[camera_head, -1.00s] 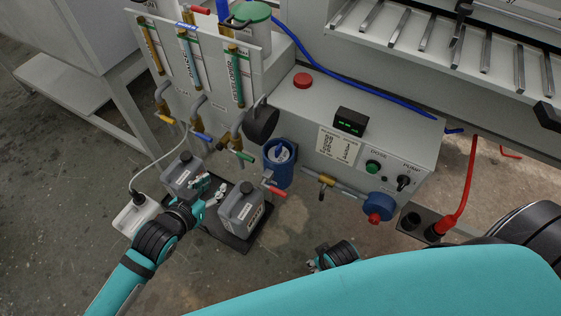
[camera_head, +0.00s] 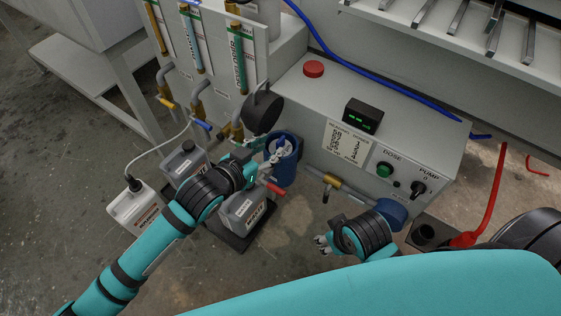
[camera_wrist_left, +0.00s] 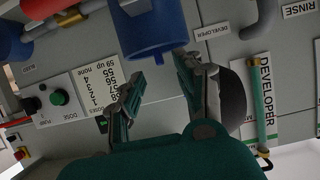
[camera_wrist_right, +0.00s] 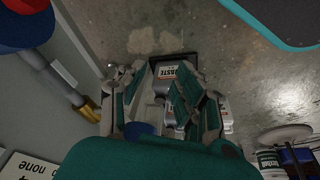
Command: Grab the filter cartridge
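A blue cylindrical housing (camera_head: 287,168) stands against the machine front, beside the grey jugs. In the head view its top opening is partly covered by my left gripper (camera_head: 268,152), and I cannot clearly make out a filter cartridge there. In the left wrist view the left gripper's fingers (camera_wrist_left: 157,92) are apart, with the blue housing (camera_wrist_left: 155,30) just beyond them; nothing is visibly held. My right gripper (camera_head: 322,244) is low in front of the machine, apart from the housing. In the right wrist view its fingers (camera_wrist_right: 160,95) are spread and empty.
Grey jugs (camera_head: 243,213) stand on a dark tray below my left forearm, with a white bottle (camera_head: 135,207) to their left. A black round part (camera_head: 264,112), valves and a red-handled tap (camera_head: 276,188) crowd the housing. Open floor lies in front.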

